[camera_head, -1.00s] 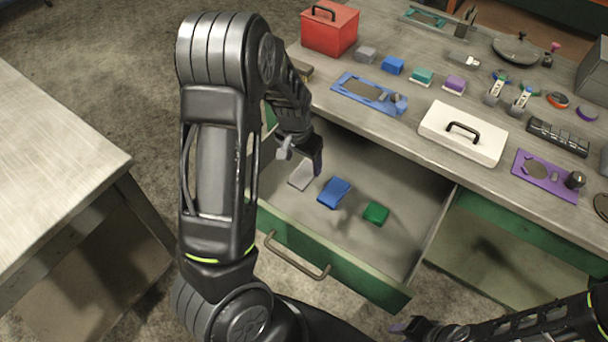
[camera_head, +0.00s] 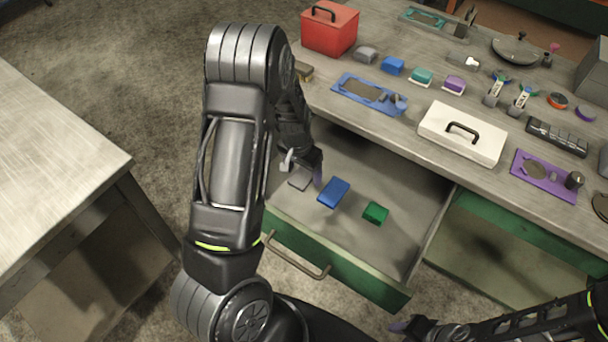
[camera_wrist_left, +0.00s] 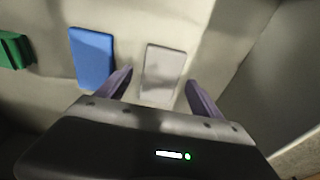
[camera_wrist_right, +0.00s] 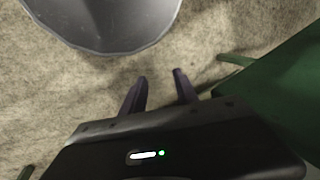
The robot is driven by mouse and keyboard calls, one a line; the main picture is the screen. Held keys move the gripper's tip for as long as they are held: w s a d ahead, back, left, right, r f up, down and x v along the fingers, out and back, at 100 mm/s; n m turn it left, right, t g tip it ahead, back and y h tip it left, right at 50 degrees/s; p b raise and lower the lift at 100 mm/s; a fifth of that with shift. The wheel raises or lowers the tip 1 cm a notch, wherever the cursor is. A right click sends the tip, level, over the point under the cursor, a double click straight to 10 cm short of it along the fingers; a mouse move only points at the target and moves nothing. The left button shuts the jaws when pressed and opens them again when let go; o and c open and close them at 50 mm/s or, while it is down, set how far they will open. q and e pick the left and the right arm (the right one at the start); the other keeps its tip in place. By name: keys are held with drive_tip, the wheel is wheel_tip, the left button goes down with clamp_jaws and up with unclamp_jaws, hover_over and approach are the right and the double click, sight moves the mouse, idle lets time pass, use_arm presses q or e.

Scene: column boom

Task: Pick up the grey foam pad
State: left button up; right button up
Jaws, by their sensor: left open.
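The grey foam pad (camera_head: 299,180) is a thin, light grey rectangle lying flat at the left end of the open drawer (camera_head: 345,257). In the left wrist view the pad (camera_wrist_left: 163,72) lies between the two fingers, seen from above. My left gripper (camera_head: 302,168) is open and empty, reaching down into the drawer over the pad. Its purple fingers stand to either side of the pad; I cannot tell how far above it they are. The arm and gripper hide part of the pad in the head view. My right gripper (camera_wrist_right: 160,76) is empty, its fingers apart, above the floor.
A blue pad (camera_head: 334,192) lies right of the grey pad, and a green block (camera_head: 376,213) lies farther right. The drawer walls rise around them. The bench above holds a red box (camera_head: 330,30), a white case (camera_head: 462,133) and a blue tray (camera_head: 369,94).

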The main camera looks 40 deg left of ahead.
use_arm(q)
drive_tip(key=shift+c, duration=0.4)
drive_tip(key=c, duration=1.3)
